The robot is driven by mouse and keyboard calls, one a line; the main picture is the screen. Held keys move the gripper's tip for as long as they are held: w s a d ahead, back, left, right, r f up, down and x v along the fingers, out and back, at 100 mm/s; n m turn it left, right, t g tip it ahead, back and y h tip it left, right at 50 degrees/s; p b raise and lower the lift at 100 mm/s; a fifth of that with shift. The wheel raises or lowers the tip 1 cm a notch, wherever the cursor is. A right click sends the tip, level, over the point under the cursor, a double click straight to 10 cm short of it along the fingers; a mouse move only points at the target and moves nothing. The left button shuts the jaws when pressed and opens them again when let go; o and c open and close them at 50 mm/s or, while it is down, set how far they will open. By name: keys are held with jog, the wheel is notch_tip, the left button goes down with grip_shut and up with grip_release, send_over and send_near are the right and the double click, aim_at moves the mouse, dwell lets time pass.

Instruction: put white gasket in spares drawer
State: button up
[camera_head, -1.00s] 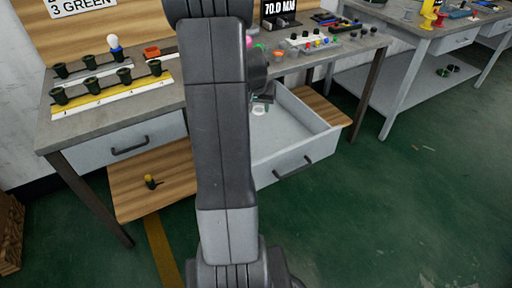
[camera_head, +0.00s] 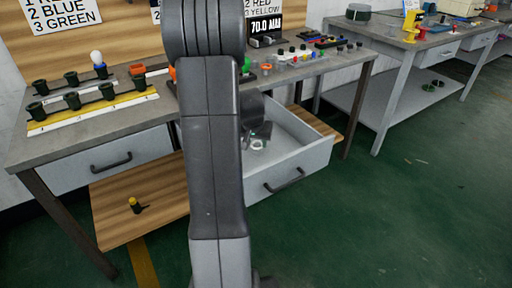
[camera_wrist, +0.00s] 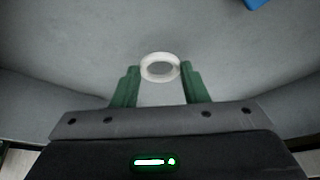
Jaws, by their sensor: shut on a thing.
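The white gasket (camera_wrist: 147,78) is a small ring held between the green fingertips of my gripper (camera_wrist: 160,75) in the wrist view. In the head view the gasket (camera_head: 257,145) shows small at the open drawer (camera_head: 305,147), with my gripper (camera_head: 258,134) just above it. My gripper is shut on the gasket, inside or just over the drawer. The grey drawer floor fills the wrist view below it. Whether the gasket touches the floor I cannot tell. My arm hides the drawer's left side in the head view.
A blue thing (camera_wrist: 257,3) lies at the top edge of the wrist view. A closed drawer (camera_head: 110,161) is at the left of the bench. Racks with dark cups (camera_head: 90,101) stand on the bench top. A wooden shelf (camera_head: 165,205) is below.

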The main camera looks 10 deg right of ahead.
jog(key=shift+f, duration=0.8)
jog(key=shift+f, duration=0.15)
jog(key=o, duration=0.9)
jog(key=shift+o, duration=0.2)
jog(key=shift+r, duration=0.4)
jog(key=p+v, duration=0.3)
jog(key=v, duration=0.8)
jog(key=shift+s+a+r, duration=0.15)
jog(key=shift+s+r, duration=0.05)
jog(key=shift+s, duration=0.05)
